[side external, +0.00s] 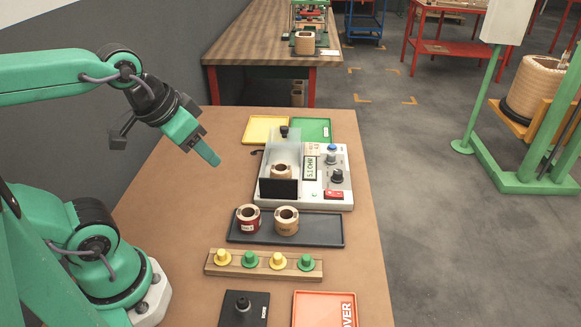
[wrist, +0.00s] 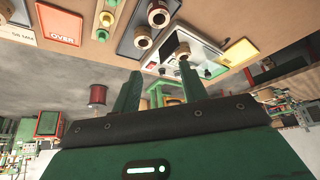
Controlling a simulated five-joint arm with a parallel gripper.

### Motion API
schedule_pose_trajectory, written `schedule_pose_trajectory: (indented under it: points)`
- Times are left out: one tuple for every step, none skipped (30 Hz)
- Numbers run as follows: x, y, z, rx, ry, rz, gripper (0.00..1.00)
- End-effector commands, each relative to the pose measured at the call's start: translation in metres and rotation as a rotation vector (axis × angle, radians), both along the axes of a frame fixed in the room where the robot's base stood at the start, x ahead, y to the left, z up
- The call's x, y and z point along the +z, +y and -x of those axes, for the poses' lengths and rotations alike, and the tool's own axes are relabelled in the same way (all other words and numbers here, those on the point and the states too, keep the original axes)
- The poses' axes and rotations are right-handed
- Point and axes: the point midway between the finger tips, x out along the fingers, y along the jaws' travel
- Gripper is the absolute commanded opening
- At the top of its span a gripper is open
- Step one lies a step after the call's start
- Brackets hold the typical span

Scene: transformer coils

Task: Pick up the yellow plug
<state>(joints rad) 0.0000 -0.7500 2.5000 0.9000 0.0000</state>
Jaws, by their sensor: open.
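Two yellow plugs stand in a wooden rack (side external: 236,268) near the front of the bench in the side view: one yellow plug (side external: 222,258) at the left end and another yellow plug (side external: 277,261) third from the left. A green plug (side external: 249,259) stands between them, and a second green plug (side external: 305,262) is at the right end. My gripper (side external: 209,158) is open and empty, high above the bench, behind and left of the rack. In the wrist view the two fingers of my gripper (wrist: 158,70) are apart with nothing between them.
A dark tray (side external: 325,232) with two coils lies behind the rack. Behind it stands a tester (side external: 344,180) with a clear cover and a coil inside. Yellow (side external: 265,128) and green (side external: 312,129) trays are at the back. A black block (side external: 244,312) and a red OVER tray (side external: 312,310) are in front.

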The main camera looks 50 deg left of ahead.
Motion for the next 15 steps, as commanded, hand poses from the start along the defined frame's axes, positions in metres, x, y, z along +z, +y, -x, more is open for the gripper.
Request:
schedule_pose_trajectory:
  points:
    - [0.000, 0.000, 0.000, 0.000, 0.000, 0.000, 0.43]
    - [0.000, 0.000, 0.000, 0.000, 0.000, 0.000, 0.43]
    - [0.000, 0.000, 0.000, -0.003, 0.000, -0.001, 0.43]
    - [0.000, 0.000, 0.000, -0.006, 0.001, -0.002, 0.43]
    - [0.000, -0.001, -0.001, -0.011, 0.003, -0.005, 0.43]
    - [-0.001, -0.001, -0.001, -0.021, 0.005, -0.009, 0.43]
    - [-0.001, -0.001, -0.002, -0.032, 0.007, -0.014, 0.43]
    - [-0.002, -0.002, -0.002, -0.046, 0.010, -0.020, 0.43]
    - [-0.003, -0.003, -0.004, -0.069, 0.016, -0.029, 0.43]
    - [-0.003, -0.004, -0.005, -0.091, 0.021, -0.038, 0.43]
    - [-0.004, -0.005, -0.006, -0.115, 0.026, -0.049, 0.43]
    - [-0.006, -0.006, -0.008, -0.153, 0.033, -0.065, 0.43]
    - [-0.007, -0.008, -0.009, -0.186, 0.041, -0.078, 0.43]
    - [-0.009, -0.009, -0.011, -0.222, 0.047, -0.093, 0.43]
    - [-0.011, -0.012, -0.013, -0.273, 0.058, -0.113, 0.43]
